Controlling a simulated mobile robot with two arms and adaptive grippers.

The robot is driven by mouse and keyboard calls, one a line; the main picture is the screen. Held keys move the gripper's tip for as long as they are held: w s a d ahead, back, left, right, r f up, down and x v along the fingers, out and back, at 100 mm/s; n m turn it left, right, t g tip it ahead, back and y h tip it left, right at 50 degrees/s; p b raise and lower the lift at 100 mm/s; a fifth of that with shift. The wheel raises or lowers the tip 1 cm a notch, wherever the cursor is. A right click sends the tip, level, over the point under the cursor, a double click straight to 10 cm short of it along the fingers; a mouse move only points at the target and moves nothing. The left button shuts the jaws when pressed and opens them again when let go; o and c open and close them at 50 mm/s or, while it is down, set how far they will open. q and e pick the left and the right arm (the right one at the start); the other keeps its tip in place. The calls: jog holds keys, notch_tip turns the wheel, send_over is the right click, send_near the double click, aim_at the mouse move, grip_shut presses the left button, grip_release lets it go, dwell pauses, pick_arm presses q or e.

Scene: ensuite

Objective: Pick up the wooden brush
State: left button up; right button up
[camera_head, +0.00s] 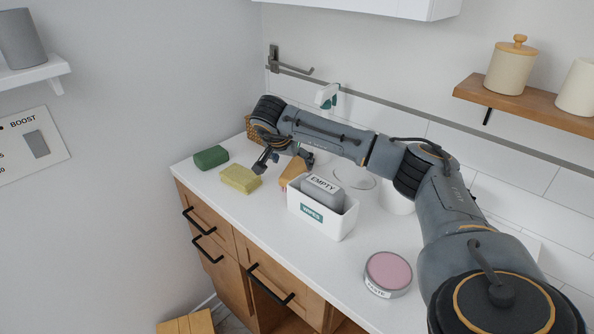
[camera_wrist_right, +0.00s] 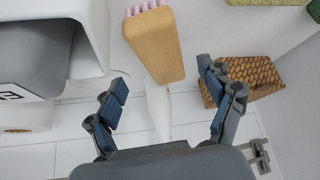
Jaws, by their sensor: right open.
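The wooden brush (camera_wrist_right: 156,48) shows in the right wrist view, with a tan wooden back, pale bristles at the top edge and a white handle pointing toward my gripper. In the head view its tan part (camera_head: 293,171) shows behind the white box, partly hidden. My right gripper (camera_head: 282,161) is open above the counter beside the brush. In the wrist view its two fingers (camera_wrist_right: 170,102) are spread on either side of the brush, with nothing held. My left gripper is not in view.
A white box (camera_head: 320,221) holding a grey block labelled EMPTY stands close beside the brush.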

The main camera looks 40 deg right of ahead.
aim_at(296, 167)
jog(key=shift+w+d+f, duration=0.2)
jog(key=shift+d+f, duration=0.15)
jog(key=shift+f, duration=0.25)
jog(key=shift+w+d+f, duration=0.1)
jog(key=shift+d+f, duration=0.05)
jog(key=shift+f, duration=0.05)
jog(key=shift+w+d+f+p, duration=0.15)
jog(key=shift+d+f+p, duration=0.15)
jog(key=shift+f, duration=0.15)
jog(key=x, duration=0.3)
jog(key=shift+w+d+f+p, duration=0.25)
jog(key=shift+p, duration=0.15)
jog(key=shift+d+f, duration=0.15)
jog(key=shift+f, duration=0.05)
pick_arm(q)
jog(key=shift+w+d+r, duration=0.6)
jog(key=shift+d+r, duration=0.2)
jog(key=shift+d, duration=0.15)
pick_arm(e)
jog(key=shift+c, duration=0.4)
